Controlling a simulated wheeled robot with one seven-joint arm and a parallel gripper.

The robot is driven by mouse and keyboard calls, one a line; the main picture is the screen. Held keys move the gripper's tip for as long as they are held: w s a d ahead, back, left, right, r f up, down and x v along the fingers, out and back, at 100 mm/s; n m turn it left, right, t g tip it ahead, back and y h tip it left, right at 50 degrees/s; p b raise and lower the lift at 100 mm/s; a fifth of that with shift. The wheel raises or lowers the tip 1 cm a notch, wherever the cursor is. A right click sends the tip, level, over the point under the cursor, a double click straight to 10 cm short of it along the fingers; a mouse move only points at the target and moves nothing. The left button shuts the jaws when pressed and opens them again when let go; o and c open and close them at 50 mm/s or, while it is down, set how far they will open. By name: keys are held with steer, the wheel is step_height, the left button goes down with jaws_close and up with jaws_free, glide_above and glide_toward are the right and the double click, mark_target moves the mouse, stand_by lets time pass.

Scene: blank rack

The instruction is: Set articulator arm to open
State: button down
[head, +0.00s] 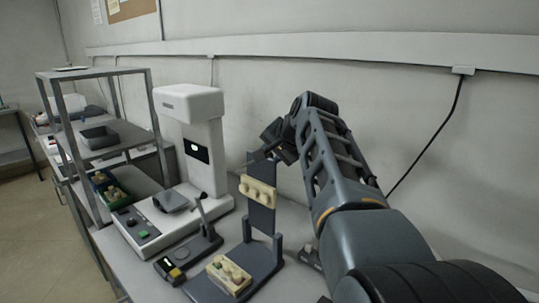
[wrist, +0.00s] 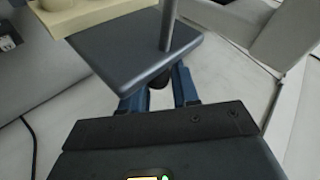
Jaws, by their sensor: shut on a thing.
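The articulator stands on the bench, its dark base (head: 265,262) carrying a cream dental model (head: 229,274). Its upper arm (head: 262,218) is swung up, close to upright, with another cream model (head: 257,191) on its face. My gripper (head: 262,154) is at the top end of the raised arm. In the wrist view, the dark plate of the arm (wrist: 130,50) fills the upper middle, and my gripper's blue fingers (wrist: 158,92) are at its edge, around a small dark knob. The fingertips are partly hidden by the plate.
A white machine (head: 190,105) with a button panel stands left of the articulator. A small dark device (head: 175,268) with a yellow mark lies between them. A grey rack (head: 100,72) with trays is farther left. The wall is close behind.

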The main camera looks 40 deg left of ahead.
steer(key=shift+w+d+f, duration=0.1)
steer(key=shift+d+f, duration=0.25)
steer(key=shift+f, duration=0.3)
steer(key=c, duration=1)
jaws_free()
steer(key=shift+c, duration=0.2)
steer(key=shift+o, duration=0.2)
steer(key=shift+a+r, duration=0.1)
steer(key=shift+r, duration=0.05)
steer(key=shift+a+r, duration=0.1)
steer(key=shift+r, duration=0.1)
steer(key=shift+r, duration=0.1)
steer(key=v, duration=0.7)
steer(key=shift+s+d, duration=0.2)
steer(key=shift+d, duration=0.1)
steer(key=shift+r, duration=0.1)
